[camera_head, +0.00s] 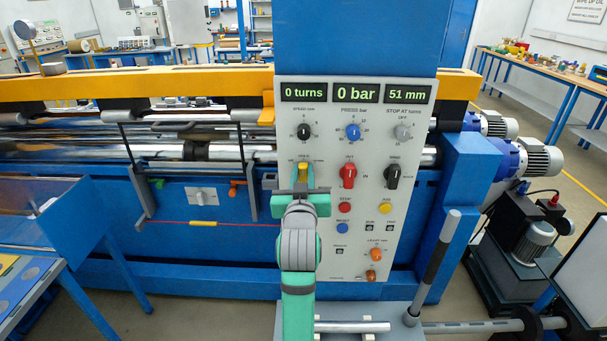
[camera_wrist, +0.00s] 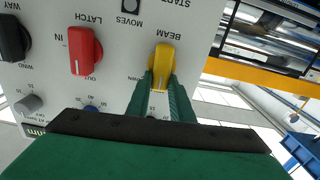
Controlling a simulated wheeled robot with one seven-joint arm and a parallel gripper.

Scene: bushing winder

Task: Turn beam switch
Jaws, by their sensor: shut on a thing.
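The beam switch is a yellow knob (camera_wrist: 163,60) on the grey control panel (camera_head: 334,228), with "BEAM" and "DOWN" printed beside it in the wrist view, which shows the panel upside down. Its handle looks near vertical in that view. In the head view the yellow knob (camera_head: 303,170) shows just above my gripper (camera_head: 303,182). My gripper's green fingers (camera_wrist: 160,88) are shut on the knob, one on each side, at its near end. The switch's label in the head view is too small and partly hidden to read.
A red latch knob (camera_wrist: 85,50) and a black knob (camera_wrist: 13,38) sit beside the switch. Displays above read 0 turns, 0 bar and 51 mm. A red stop button (camera_head: 344,208) and a yellow button (camera_head: 385,208) lie to the right. A dark-gripped lever (camera_head: 436,260) stands lower right.

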